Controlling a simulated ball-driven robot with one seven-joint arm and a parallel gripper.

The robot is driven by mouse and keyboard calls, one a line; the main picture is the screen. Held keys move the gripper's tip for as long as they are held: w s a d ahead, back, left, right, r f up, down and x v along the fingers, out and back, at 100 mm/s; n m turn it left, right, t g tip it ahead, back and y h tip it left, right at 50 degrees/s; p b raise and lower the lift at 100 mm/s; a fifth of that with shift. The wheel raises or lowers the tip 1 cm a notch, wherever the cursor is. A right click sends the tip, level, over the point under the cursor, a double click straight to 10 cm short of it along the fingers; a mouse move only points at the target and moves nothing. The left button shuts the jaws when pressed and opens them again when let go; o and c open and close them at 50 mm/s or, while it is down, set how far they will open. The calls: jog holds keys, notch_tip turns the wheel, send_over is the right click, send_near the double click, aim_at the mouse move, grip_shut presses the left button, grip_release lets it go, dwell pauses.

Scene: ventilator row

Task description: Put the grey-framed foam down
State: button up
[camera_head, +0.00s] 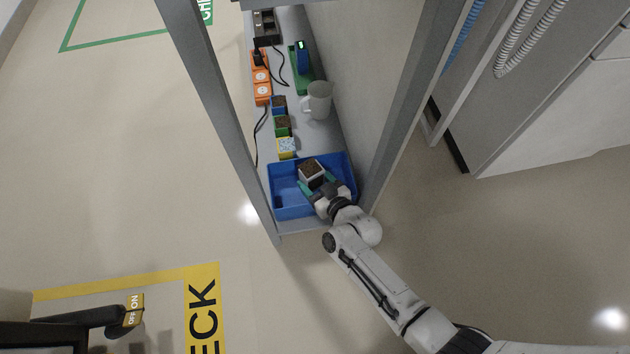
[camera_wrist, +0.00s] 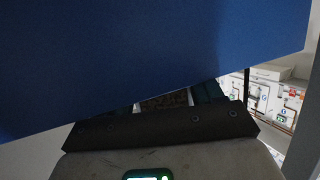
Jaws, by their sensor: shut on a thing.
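The grey-framed foam (camera_head: 311,170) is a small pale grey square frame with a dark brown, speckled middle. My gripper (camera_head: 316,182) is shut on it, with the teal fingers on either side. It is over or inside the blue tray (camera_head: 286,211) at the near end of the shelf; I cannot tell whether it touches the tray floor. In the wrist view, a sliver of the foam (camera_wrist: 165,102) shows between the fingers (camera_wrist: 165,104), and a large blue surface (camera_wrist: 150,50) covers most of the picture.
Beyond the tray stand yellow- (camera_head: 286,148), green- (camera_head: 282,126) and blue-framed (camera_head: 279,105) foam pieces in a row. A white mug (camera_head: 318,100) stands to their right. An orange power strip (camera_head: 261,80) and cables lie behind. Grey posts (camera_head: 222,105) flank the shelf. The tray's left part looks mostly clear.

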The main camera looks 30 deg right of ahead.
jog(key=shift+f+b, duration=0.35)
jog(key=shift+f, duration=0.1)
jog(key=shift+f, duration=0.15)
jog(key=o, duration=0.8)
jog(key=shift+s, duration=0.1)
jog(key=o, duration=0.4)
jog(key=shift+s+f, duration=0.1)
jog(key=shift+f, duration=0.15)
jog(key=shift+r, duration=0.35)
jog(key=p+v, duration=0.2)
jog(key=v, duration=0.2)
jog(key=p+v, duration=0.1)
jog(key=v, duration=0.3)
jog(key=r+p+v, duration=0.1)
jog(key=p+v, duration=0.1)
jog(key=v, duration=0.2)
jog(key=shift+w+r+p, duration=0.1)
jog(key=shift+w+p, duration=0.15)
jog(key=shift+p, duration=0.1)
